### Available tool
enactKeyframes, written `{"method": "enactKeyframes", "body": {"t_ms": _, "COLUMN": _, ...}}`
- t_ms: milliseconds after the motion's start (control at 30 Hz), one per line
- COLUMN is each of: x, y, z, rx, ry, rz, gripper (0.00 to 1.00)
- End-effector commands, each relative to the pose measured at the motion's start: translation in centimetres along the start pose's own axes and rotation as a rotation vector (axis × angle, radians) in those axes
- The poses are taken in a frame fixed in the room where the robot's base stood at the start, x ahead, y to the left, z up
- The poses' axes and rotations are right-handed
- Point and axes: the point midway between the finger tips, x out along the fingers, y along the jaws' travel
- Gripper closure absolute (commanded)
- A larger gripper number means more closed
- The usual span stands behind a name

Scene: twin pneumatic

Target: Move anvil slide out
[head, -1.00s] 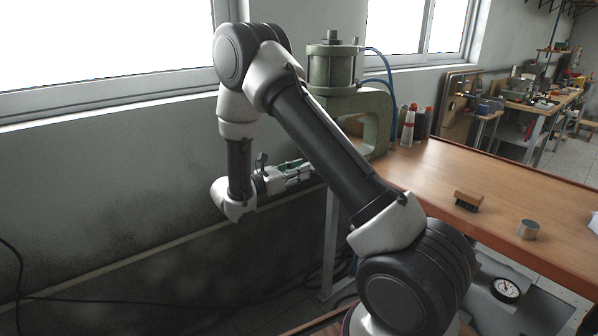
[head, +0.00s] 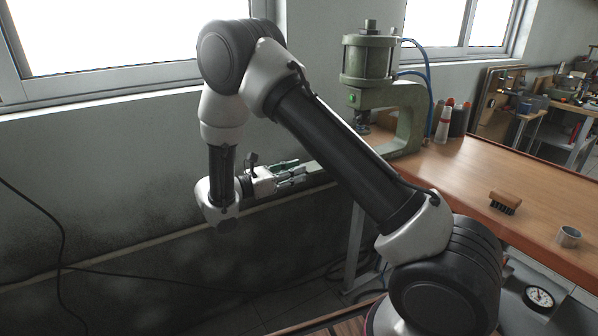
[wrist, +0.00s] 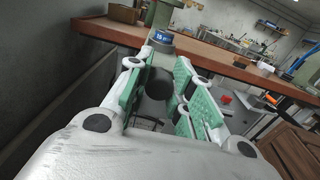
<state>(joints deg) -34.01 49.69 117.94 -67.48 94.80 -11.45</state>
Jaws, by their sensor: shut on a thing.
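My gripper (head: 300,175) is left of the green press (head: 382,110), clear of the bench's left end. In the wrist view its green-padded fingers (wrist: 158,95) stand either side of a grey piece with a dark round end (wrist: 158,86), which I take to be the anvil slide's handle. The gripper is shut on it. A grey-green bar (head: 322,180) shows beyond the fingertips in the head view. My arm hides where it meets the press, so I cannot tell how far the slide is out. A blue label (wrist: 161,37) shows ahead.
The wooden bench (head: 470,185) carries a brush (head: 505,202), a metal cup (head: 568,237) and bottles (head: 445,122) behind the press. A dial gauge (head: 539,298) is below the bench edge. The wall (head: 110,170) runs close behind my gripper. A black cable hangs at left.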

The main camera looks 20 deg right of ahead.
Motion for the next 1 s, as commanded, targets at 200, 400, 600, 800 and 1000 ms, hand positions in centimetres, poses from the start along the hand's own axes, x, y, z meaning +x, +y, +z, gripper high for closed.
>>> {"method": "enactKeyframes", "body": {"t_ms": 200, "x": 0.0, "y": 0.0, "z": 0.0, "rx": 0.002, "ry": 0.0, "rz": 0.001, "gripper": 0.55}}
{"method": "enactKeyframes", "body": {"t_ms": 400, "x": 0.0, "y": 0.0, "z": 0.0, "rx": 0.001, "ry": 0.0, "rz": 0.001, "gripper": 0.54}}
{"method": "enactKeyframes", "body": {"t_ms": 600, "x": -0.6, "y": 0.1, "z": 0.0, "rx": 0.002, "ry": 0.0, "rz": 0.003, "gripper": 0.54}}
{"method": "enactKeyframes", "body": {"t_ms": 800, "x": -4.2, "y": 0.1, "z": 0.0, "rx": 0.002, "ry": 0.0, "rz": 0.005, "gripper": 0.54}}
{"method": "enactKeyframes", "body": {"t_ms": 1000, "x": -8.7, "y": 0.1, "z": -0.1, "rx": 0.002, "ry": 0.0, "rz": 0.005, "gripper": 0.54}}
